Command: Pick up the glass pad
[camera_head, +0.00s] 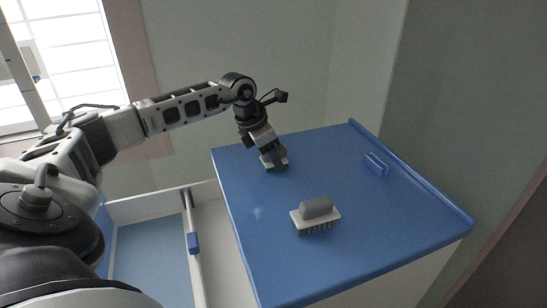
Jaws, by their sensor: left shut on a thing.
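My left gripper (270,154) reaches down to the far left part of the blue tabletop. It is shut on a small pad with a pale top and dark green underside (283,163), which I take to be the glass pad. The fingers hide much of the pad. It is at or just above the tabletop; I cannot tell if it touches. My right gripper is not in view.
A brush with a grey handle and white bristled base (316,214) stands on the blue tabletop (350,255), nearer the front. A small blue handle-like piece (376,163) lies near the raised right edge. The middle between them is clear. A bed-like frame (150,207) is at left.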

